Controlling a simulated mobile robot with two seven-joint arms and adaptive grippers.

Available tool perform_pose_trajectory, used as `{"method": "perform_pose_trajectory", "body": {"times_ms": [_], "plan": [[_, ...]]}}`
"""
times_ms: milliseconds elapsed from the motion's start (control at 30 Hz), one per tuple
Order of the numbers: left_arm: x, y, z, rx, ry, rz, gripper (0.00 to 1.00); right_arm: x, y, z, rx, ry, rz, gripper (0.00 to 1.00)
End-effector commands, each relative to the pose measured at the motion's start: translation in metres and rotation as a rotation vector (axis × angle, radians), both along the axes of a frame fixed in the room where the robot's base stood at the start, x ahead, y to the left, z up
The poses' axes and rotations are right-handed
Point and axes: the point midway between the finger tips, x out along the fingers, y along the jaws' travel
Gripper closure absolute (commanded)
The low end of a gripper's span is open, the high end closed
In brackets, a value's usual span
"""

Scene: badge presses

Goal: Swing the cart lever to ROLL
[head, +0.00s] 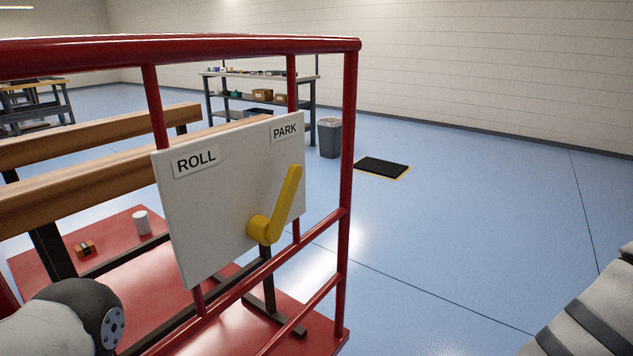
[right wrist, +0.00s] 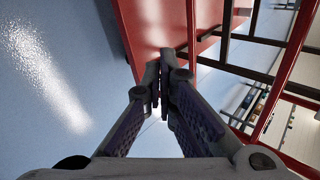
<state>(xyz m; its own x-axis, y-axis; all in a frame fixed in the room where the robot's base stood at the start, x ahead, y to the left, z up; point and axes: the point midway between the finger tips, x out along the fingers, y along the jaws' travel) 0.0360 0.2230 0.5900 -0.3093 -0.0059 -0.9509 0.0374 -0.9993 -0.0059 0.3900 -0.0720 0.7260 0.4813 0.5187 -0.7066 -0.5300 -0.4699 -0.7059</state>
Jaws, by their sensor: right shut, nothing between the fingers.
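The yellow lever (head: 285,200) is mounted on a white panel (head: 215,220) on the red cart frame (head: 347,180). Its handle slants up and right from a round hub, toward the PARK label (head: 285,130). The ROLL label (head: 196,161) is at the panel's upper left. My right gripper (right wrist: 160,85) shows in the right wrist view, shut and empty, over the floor beside the red cart deck (right wrist: 160,22). The lever is not recognisable in that view. Only part of my left arm shows at the head view's lower left; its gripper is out of view.
Wooden beams (head: 100,165) run behind the panel. A white cylinder (head: 141,222) and a small orange-black item (head: 86,249) rest on the red deck. A grey bin (head: 330,138), shelf bench (head: 262,77) and black mat (head: 382,168) stand farther back.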

Motion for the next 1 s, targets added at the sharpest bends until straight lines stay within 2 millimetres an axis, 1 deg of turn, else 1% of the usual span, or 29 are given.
{"method": "perform_pose_trajectory", "body": {"times_ms": [33, 67, 100, 167, 200, 267, 300, 400, 500, 600, 667, 900, 1000], "plan": [[-0.004, 0.000, -0.004, 0.000, 0.013, 0.000, 0.29, 0.026, 0.003, 0.021, 0.062, -0.041, -0.048, 1.00], [-0.005, 0.000, -0.005, 0.000, 0.017, 0.000, 0.29, 0.040, 0.006, 0.036, 0.104, -0.067, -0.075, 1.00], [-0.007, 0.000, -0.007, 0.000, 0.022, 0.000, 0.29, 0.059, 0.008, 0.058, 0.159, -0.102, -0.110, 1.00], [-0.009, 0.000, -0.010, 0.001, 0.030, 0.000, 0.29, 0.085, 0.008, 0.094, 0.243, -0.153, -0.157, 1.00], [-0.010, 0.000, -0.011, 0.000, 0.034, -0.001, 0.29, 0.100, 0.008, 0.117, 0.297, -0.187, -0.184, 1.00], [-0.012, 0.000, -0.013, 0.000, 0.040, -0.001, 0.29, 0.118, 0.006, 0.152, 0.376, -0.231, -0.219, 1.00], [-0.013, 0.000, -0.014, 0.000, 0.044, -0.001, 0.29, 0.128, 0.004, 0.174, 0.423, -0.260, -0.238, 1.00], [-0.015, 0.000, -0.017, 0.001, 0.050, -0.002, 0.29, 0.146, -0.002, 0.220, 0.519, -0.315, -0.271, 1.00], [-0.016, 0.000, -0.018, 0.001, 0.054, -0.002, 0.29, 0.154, -0.007, 0.250, 0.582, -0.349, -0.290, 1.00], [-0.017, 0.000, -0.018, 0.000, 0.055, -0.002, 0.29, 0.157, -0.009, 0.263, 0.610, -0.363, -0.296, 1.00], [-0.017, 0.000, -0.018, 0.000, 0.055, -0.002, 0.29, 0.157, -0.010, 0.266, 0.617, -0.367, -0.297, 1.00], [-0.016, 0.000, -0.018, 0.001, 0.054, -0.002, 0.29, 0.157, -0.010, 0.266, 0.615, -0.366, -0.296, 1.00], [-0.017, 0.000, -0.019, 0.000, 0.056, -0.002, 0.29, 0.161, -0.007, 0.264, 0.612, -0.366, -0.296, 1.00]]}}
